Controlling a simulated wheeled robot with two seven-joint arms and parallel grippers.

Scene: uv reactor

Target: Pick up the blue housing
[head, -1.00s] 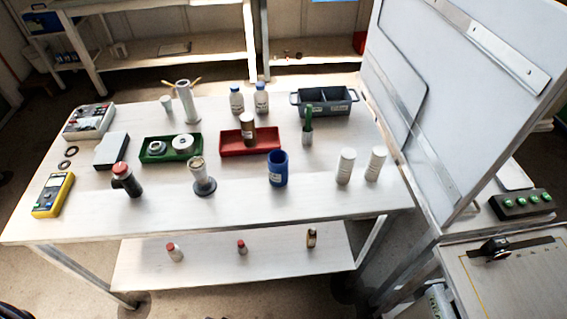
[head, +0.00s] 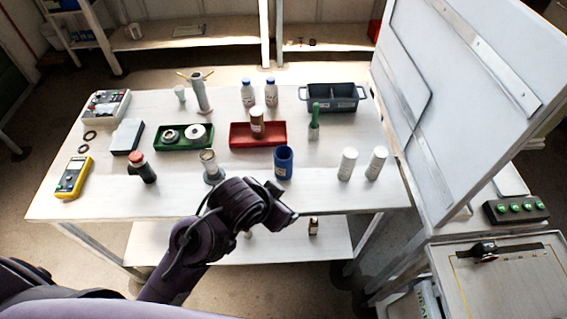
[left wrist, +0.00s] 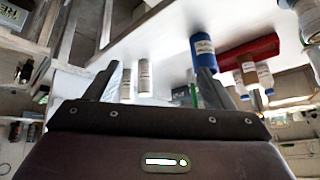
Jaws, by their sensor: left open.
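The blue housing (head: 283,163) is an upright, open-topped blue cylinder with a pale label. It stands on the white table near its front edge, right of centre. In the left wrist view the housing (left wrist: 203,52) shows beyond the right finger, tilted in the picture. My left gripper (head: 286,206) is in front of the table's front edge, nearer to me than the housing and apart from it. In the left wrist view my left gripper (left wrist: 162,85) has its fingers spread, with nothing held between them. My right gripper is in neither view.
A grey flanged cylinder (head: 211,168) stands left of the housing. Two white cylinders (head: 347,163) stand to its right. A red tray (head: 248,139) with a brown-labelled jar and a green-handled tool (head: 315,122) are behind it. A large grey panel (head: 440,75) rises at the right.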

